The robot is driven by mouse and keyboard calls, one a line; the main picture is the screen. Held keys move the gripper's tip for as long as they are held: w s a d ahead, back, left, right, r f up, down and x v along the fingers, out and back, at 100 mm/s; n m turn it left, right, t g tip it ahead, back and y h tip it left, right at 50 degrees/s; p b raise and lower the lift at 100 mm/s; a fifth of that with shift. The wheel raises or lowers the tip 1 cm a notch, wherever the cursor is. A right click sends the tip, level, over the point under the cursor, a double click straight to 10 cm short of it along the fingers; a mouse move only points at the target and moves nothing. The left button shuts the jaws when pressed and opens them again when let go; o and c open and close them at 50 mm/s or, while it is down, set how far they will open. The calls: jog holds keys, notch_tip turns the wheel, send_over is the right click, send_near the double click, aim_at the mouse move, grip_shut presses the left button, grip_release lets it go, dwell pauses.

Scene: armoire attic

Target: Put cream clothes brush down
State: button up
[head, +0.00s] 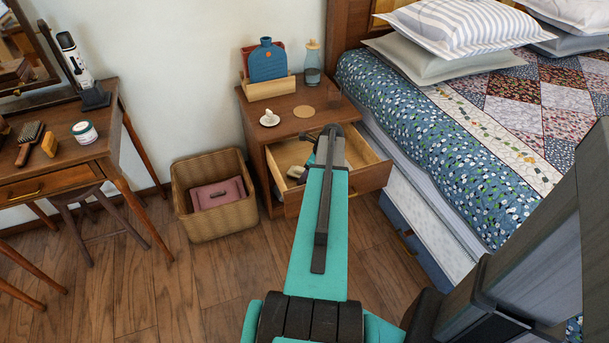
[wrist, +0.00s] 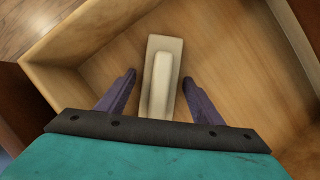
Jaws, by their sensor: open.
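The cream clothes brush (wrist: 163,75) lies in the open drawer of the nightstand. In the wrist view its near part is between the two fingers of my gripper (wrist: 158,80), with a gap on each side. My gripper is open and does not touch the brush. In the head view a small part of the brush (head: 296,172) shows in the drawer (head: 367,177), left of my arm. My arm hides most of my gripper and part of the drawer there.
The bed (head: 455,120) is close on the right. Bare drawer floor (wrist: 235,60) surrounds the brush.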

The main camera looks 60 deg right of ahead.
jog(key=p+v, duration=0.1)
jog(key=v, duration=1.1)
jog(key=shift+r, duration=0.1)
dwell(0.5)
jog(key=shift+r, duration=0.1)
